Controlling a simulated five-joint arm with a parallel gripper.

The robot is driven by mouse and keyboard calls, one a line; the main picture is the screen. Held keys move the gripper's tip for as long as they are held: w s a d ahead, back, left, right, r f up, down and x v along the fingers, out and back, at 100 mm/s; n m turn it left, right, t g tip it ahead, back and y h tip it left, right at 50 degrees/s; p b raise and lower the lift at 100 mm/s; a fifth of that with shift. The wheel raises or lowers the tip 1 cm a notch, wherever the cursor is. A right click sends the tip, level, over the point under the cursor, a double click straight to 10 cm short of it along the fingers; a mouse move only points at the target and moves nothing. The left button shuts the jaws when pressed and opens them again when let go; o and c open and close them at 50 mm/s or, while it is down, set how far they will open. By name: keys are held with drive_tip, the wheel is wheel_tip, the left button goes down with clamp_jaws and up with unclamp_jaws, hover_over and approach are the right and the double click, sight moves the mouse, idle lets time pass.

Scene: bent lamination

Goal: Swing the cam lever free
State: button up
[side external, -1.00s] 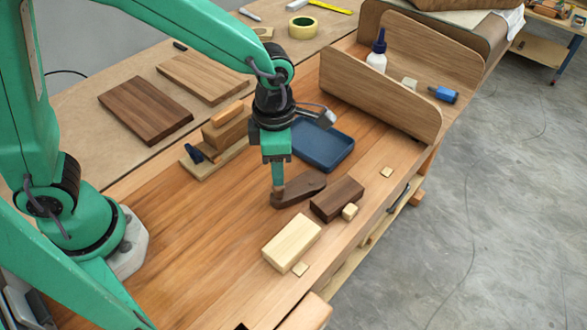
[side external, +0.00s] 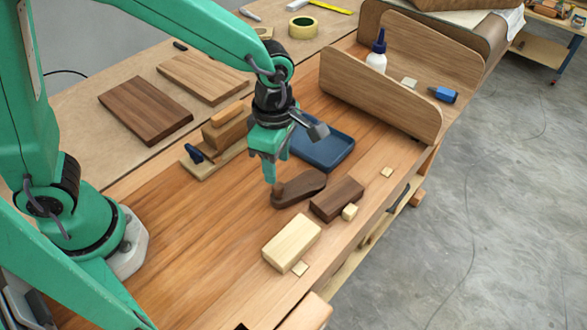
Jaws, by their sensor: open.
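The cam lever (side external: 303,188) appears to be the dark brown, round-ended wooden piece lying on the bench. A small reddish-brown stub stands at its left end. A dark brown block (side external: 338,199) sits just to its right, close to its side; I cannot tell whether they touch. My gripper (side external: 270,177) points down beside the lever's left end, its fingers open. The fingertips are just left of and above the stub; a gap or contact there cannot be made out.
A pale block (side external: 291,243) lies in front, with small wooden pieces nearby. A blue tray (side external: 325,150) is behind my gripper, and a wooden plane-like tool (side external: 220,140) stands to the left. A curved plywood form (side external: 380,95) holds a glue bottle (side external: 377,53). The bench at left front is clear.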

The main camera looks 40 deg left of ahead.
sight(278, 186)
drive_tip(key=m, duration=0.8)
drive_tip(key=shift+m, duration=0.3)
drive_tip(key=m, duration=0.8)
drive_tip(key=shift+m, duration=0.4)
drive_tip(key=shift+f, duration=0.15)
drive_tip(key=shift+f, duration=3.8)
clamp_jaws()
